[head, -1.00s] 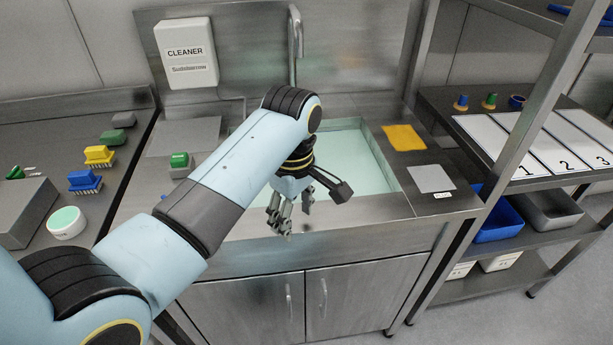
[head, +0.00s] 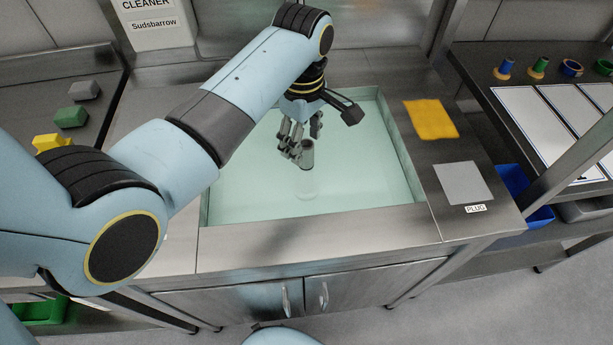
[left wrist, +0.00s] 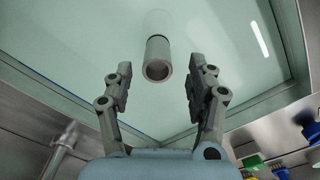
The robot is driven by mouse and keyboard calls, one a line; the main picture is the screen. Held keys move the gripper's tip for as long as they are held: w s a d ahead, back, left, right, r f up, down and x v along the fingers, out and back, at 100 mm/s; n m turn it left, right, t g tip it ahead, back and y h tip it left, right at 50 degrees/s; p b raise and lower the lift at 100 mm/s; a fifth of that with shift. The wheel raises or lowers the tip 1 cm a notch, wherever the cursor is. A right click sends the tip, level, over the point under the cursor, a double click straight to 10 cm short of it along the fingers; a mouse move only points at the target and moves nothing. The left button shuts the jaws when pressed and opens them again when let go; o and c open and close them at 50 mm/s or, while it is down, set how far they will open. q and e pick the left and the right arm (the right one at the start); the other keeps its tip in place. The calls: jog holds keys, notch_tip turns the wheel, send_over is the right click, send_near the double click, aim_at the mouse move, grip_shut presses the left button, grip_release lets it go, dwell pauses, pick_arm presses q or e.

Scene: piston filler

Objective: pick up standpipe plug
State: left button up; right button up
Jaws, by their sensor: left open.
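The standpipe plug (head: 307,155) is a grey tube standing in the water of the sink basin, its open top above the surface and its lower part seen faintly through the water. In the left wrist view the plug (left wrist: 157,60) shows between and beyond the fingertips, with its round opening facing the camera. My left gripper (head: 297,138) is open above the basin, close to the plug's top. In the left wrist view the fingers (left wrist: 159,72) are spread to either side of the plug, with gaps visible. My right gripper is not in view.
The steel sink rim (head: 320,229) surrounds the water. A yellow cloth (head: 431,119) and a grey square (head: 462,183) labelled PLUG lie on the right counter.

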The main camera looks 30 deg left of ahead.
aim_at(306, 159)
pick_arm(q)
jog(key=shift+f, duration=0.8)
jog(key=f, duration=0.4)
jog(key=shift+w+d+f, duration=0.15)
jog(key=shift+d+f, duration=0.05)
jog(key=shift+f, duration=0.2)
jog(key=c, duration=1.1)
grip_shut()
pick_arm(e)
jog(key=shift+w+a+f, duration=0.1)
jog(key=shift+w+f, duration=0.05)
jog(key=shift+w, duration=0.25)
